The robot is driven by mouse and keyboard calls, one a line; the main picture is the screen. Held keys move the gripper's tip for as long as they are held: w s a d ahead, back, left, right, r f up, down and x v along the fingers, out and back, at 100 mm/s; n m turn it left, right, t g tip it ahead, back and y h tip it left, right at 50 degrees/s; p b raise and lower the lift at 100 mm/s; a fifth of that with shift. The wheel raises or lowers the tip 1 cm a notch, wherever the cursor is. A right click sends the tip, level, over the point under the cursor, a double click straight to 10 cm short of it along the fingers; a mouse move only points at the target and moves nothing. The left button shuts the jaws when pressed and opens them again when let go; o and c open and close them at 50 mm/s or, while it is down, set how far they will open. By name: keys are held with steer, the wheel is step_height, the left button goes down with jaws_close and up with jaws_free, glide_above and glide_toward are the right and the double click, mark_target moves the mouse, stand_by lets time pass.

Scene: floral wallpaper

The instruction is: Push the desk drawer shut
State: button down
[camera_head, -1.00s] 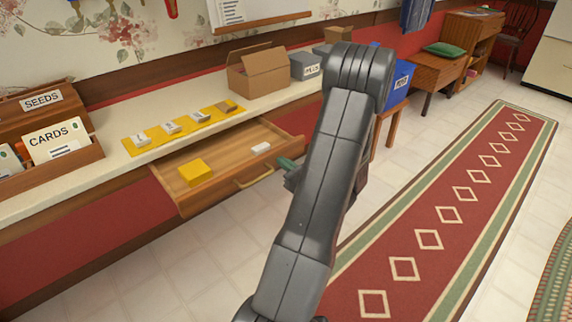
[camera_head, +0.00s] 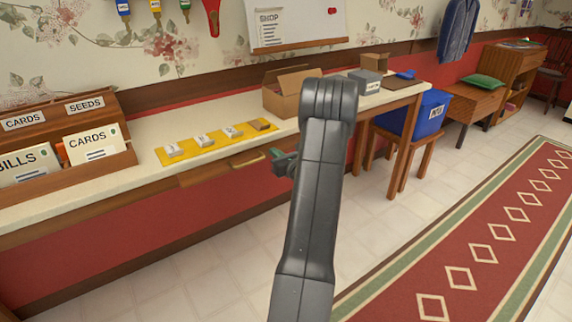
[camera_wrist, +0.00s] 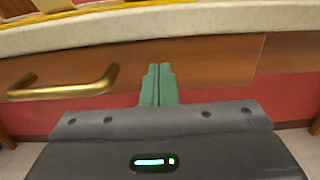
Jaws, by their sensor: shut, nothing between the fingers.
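The desk drawer's wooden front (camera_head: 215,173) sits under the pale desktop, flush or nearly flush with the desk's front rail; its inside is hidden. Its brass handle (camera_head: 248,160) is also large at the left of the wrist view (camera_wrist: 65,88). My gripper (camera_head: 280,164) is at the right part of the drawer front, right of the handle. In the wrist view its green fingers (camera_wrist: 159,72) are together, with nothing between them, and their tips overlap the drawer front (camera_wrist: 215,62). They look to be at or against the wood; exact contact is hard to tell.
On the desktop (camera_head: 140,185) are a card rack (camera_head: 60,165), a yellow mat with several small blocks (camera_head: 160,157), an open cardboard box (camera_head: 280,103) and a grey box (camera_head: 366,82). A blue bin (camera_head: 428,115) stands on a stool at right. The floor in front is clear.

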steer(key=shift+x, duration=1.2)
steer(key=shift+w+r, duration=0.1)
steer(key=shift+r, duration=0.2)
